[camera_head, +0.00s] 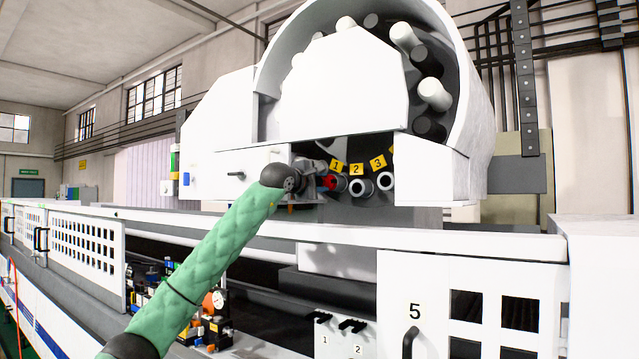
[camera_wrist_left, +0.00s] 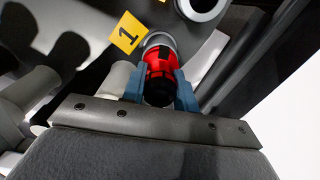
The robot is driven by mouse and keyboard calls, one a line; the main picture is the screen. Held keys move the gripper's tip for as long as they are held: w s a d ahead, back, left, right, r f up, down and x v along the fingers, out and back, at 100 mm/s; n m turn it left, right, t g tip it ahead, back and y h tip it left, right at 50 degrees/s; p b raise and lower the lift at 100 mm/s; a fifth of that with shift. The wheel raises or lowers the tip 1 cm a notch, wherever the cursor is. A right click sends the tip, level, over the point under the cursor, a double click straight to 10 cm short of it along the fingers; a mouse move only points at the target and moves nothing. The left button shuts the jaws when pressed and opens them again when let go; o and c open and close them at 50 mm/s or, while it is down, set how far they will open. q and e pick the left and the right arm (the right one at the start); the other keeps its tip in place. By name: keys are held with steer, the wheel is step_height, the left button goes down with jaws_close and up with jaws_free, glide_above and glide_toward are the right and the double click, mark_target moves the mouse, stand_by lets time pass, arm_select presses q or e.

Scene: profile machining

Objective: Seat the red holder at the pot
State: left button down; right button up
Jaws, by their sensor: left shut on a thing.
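The red holder (camera_wrist_left: 160,66) with black parts is between the blue fingers of my left gripper (camera_wrist_left: 160,84), which is shut on it. In the wrist view the holder's far end is at the mouth of the grey pot (camera_wrist_left: 155,38) beside the yellow label 1 (camera_wrist_left: 126,33). The pot's rim shows around that end; how deep it sits I cannot tell. In the head view a bit of the red holder (camera_head: 329,182) shows just right of my left gripper (camera_head: 314,183), below the label 1 (camera_head: 337,166). My right gripper is not in view.
Pots with labels 2 (camera_head: 356,168) and 3 (camera_head: 377,163) lie to the right. The white drum housing (camera_head: 350,90) hangs above. Hooks marked 1 and 2 are on a panel (camera_head: 338,332) lower down.

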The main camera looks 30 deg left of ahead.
arm_select(q)
steer(key=c, duration=1)
jaws_free()
steer(key=shift+s+f, duration=0.15)
steer(key=shift+s, duration=0.1)
steer(key=s+b, duration=0.3)
steer(key=s, duration=0.4)
steer(key=shift+a, duration=0.3)
steer(key=shift+s, duration=0.1)
